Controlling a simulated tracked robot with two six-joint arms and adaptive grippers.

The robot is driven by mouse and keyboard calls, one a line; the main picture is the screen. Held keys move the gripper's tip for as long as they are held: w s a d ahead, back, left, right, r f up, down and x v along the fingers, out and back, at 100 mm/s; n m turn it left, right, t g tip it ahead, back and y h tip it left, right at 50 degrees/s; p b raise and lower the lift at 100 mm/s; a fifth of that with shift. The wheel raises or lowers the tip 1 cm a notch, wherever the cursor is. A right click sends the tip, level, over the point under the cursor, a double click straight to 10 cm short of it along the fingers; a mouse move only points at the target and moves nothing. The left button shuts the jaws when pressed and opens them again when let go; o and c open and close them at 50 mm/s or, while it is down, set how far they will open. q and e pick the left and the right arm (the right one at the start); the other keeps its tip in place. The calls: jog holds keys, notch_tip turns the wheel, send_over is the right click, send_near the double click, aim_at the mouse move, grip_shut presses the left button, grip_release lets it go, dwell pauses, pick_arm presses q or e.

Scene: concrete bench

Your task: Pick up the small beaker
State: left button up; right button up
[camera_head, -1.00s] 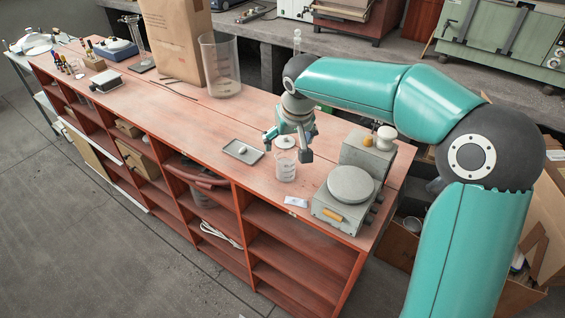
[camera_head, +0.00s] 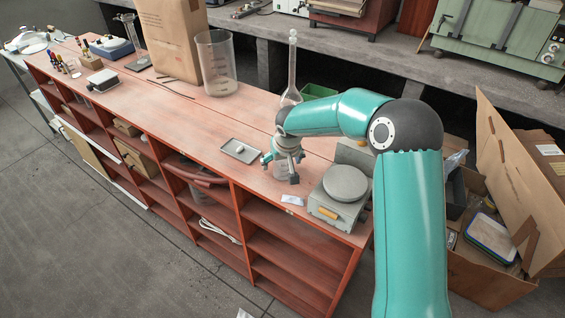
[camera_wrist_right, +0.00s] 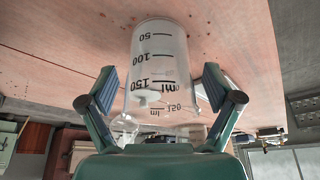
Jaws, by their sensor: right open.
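The small beaker (camera_wrist_right: 158,60) is clear glass with black volume marks up to 150 ml. In the right wrist view it stands between the two open fingers of my right gripper (camera_wrist_right: 155,98), with a gap showing on both sides. In the head view the beaker (camera_head: 280,172) is mostly hidden by my right gripper (camera_head: 280,169), which is low over the bench with a finger on either side of it. My left gripper is not in view.
A grey hotplate (camera_head: 345,184) stands close to the right of the beaker. A small grey tray (camera_head: 233,155) lies to its left, a white packet (camera_head: 293,199) in front. A tall flask (camera_head: 292,75) and large beaker (camera_head: 217,66) stand behind. The red bench (camera_head: 170,120) has clear space to the left.

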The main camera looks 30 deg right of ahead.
jog(key=shift+w+f, duration=0.2)
jog(key=shift+f, duration=0.35)
jog(key=c, duration=1.2)
jog(key=shift+c, duration=0.2)
jog(key=shift+r, duration=0.1)
